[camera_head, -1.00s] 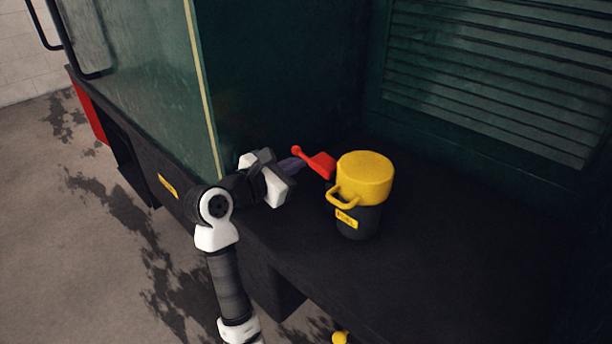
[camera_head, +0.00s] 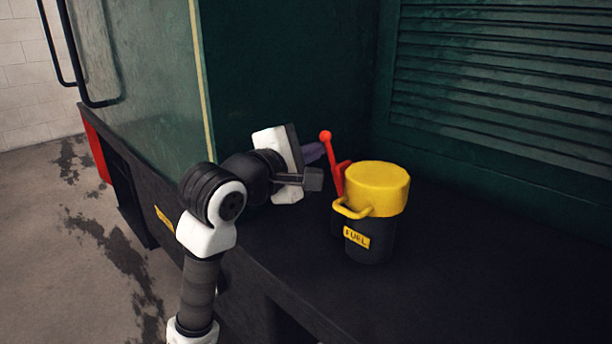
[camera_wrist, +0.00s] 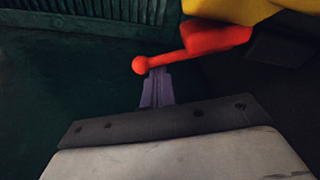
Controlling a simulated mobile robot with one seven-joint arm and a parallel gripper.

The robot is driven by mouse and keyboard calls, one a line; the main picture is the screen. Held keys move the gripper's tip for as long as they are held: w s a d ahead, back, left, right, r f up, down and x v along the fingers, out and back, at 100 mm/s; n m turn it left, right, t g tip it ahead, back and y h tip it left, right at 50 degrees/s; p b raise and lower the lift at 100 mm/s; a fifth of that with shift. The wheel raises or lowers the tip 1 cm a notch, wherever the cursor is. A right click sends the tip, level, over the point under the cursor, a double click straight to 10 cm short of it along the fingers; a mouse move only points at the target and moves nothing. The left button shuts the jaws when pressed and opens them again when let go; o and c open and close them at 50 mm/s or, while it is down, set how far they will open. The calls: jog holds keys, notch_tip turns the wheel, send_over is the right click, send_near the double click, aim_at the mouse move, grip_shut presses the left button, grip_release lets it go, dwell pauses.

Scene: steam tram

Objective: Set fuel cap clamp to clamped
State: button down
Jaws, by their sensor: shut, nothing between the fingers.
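The fuel filler is a black cylinder (camera_head: 370,240) with a yellow cap (camera_head: 377,187), a yellow loop handle (camera_head: 351,209) and a FUEL label. The red clamp lever (camera_head: 335,165) stands nearly upright at the cap's left side, its ball knob at the top. In the wrist view the red lever (camera_wrist: 185,52) reaches left from its red block beside the yellow cap (camera_wrist: 235,8). My gripper (camera_head: 318,151) is shut and empty, just left of the lever. In the wrist view its purple fingers (camera_wrist: 155,88) end at the lever's arm near the knob; I cannot tell if they touch.
The filler stands on a dark ledge (camera_head: 290,250) with free room in front and to the right. A green wall (camera_head: 270,70) rises close behind my gripper, and a louvred panel (camera_head: 500,80) stands behind the cap at the right.

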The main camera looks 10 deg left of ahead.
jog(key=shift+s+d+r+m+b, duration=0.25)
jog(key=shift+s+d+m+b, duration=0.2)
jog(key=shift+m+b, duration=0.45)
jog(key=shift+s+d+r+m+b, duration=0.2)
jog(key=shift+s+d+m+b, duration=0.1)
jog(key=shift+d+m+b, duration=0.4)
jog(key=shift+s+d+r+m+b, duration=0.25)
jog(key=shift+s+d+m+b, duration=0.15)
jog(key=shift+m+b, duration=0.6)
jog(key=shift+s, duration=0.1)
